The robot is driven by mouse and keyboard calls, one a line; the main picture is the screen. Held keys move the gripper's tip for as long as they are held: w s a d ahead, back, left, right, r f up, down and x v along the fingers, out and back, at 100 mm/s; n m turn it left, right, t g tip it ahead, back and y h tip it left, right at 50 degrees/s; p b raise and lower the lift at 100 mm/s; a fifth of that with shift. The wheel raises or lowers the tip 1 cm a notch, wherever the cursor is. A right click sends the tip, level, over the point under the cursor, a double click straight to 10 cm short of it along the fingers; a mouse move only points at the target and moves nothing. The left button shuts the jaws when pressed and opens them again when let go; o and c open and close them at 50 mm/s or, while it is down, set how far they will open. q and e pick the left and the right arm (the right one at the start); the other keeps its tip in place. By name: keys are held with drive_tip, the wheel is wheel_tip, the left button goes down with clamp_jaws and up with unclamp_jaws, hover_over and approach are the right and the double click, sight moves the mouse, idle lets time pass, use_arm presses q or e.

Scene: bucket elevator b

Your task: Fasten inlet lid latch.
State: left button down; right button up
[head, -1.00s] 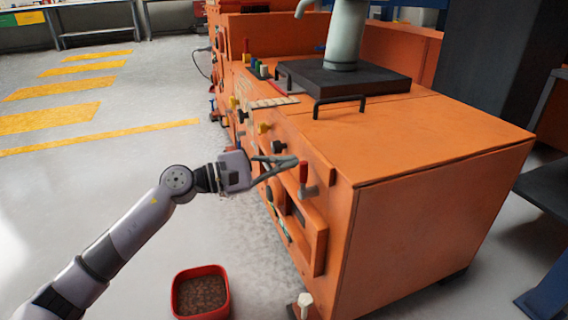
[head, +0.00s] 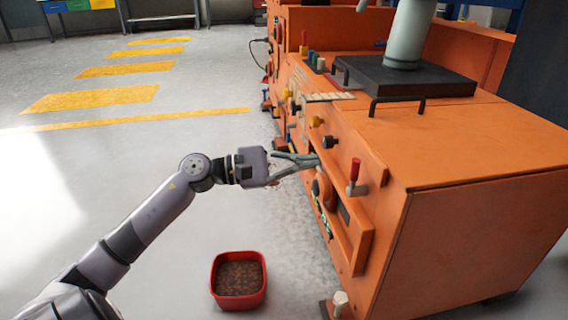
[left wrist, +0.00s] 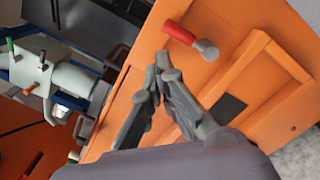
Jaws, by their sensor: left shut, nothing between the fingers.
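A red-handled lever (head: 355,172) on a grey pivot stands on the front face of the orange machine (head: 470,150), its handle pointing up. It also shows in the left wrist view (left wrist: 180,34), just beyond the fingertips. I cannot tell whether this lever is the inlet lid latch. A dark square plate (head: 410,80) with a black handle lies on the machine's top, under a pale pipe. My left gripper (head: 314,160) is shut and empty, left of the lever and apart from it. It also shows in the left wrist view (left wrist: 161,66). My right gripper is not in view.
A raised orange frame (head: 358,235) sits below the lever. A red bin (head: 239,281) with brown contents stands on the floor.

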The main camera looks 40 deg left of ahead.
use_arm(q)
drive_tip(key=shift+v, duration=2.6)
